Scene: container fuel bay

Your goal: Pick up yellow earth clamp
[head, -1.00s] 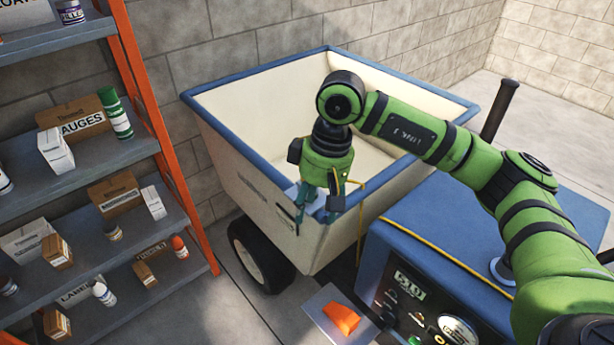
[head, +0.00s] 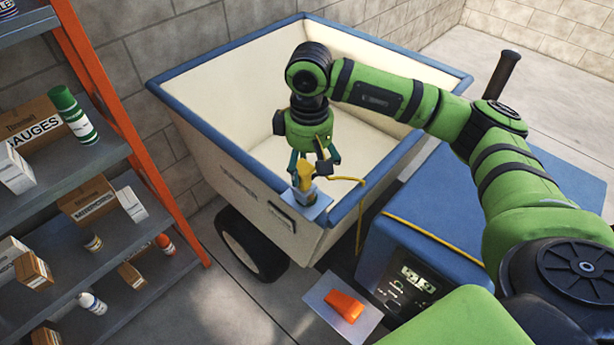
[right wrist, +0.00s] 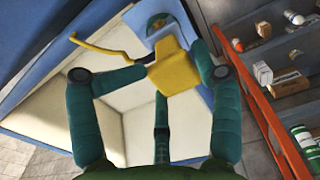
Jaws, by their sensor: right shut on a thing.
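The yellow earth clamp (head: 304,174) is at the front rim of the cream cart (head: 238,180), just above a light blue plate (head: 313,203) on that rim. My right gripper (head: 315,168) is shut on the clamp from above. In the right wrist view the clamp (right wrist: 176,68) sits between the teal fingers, with its yellow cable (right wrist: 108,48) leading off to the left. I cannot tell whether the clamp still touches the plate. My left gripper is not in view.
A blue machine (head: 440,235) with a control panel stands right of the cart. An orange object (head: 346,306) lies on a grey plate (head: 318,297) in front. A stocked shelf with orange posts (head: 120,130) stands at the left. The cart's inside looks empty.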

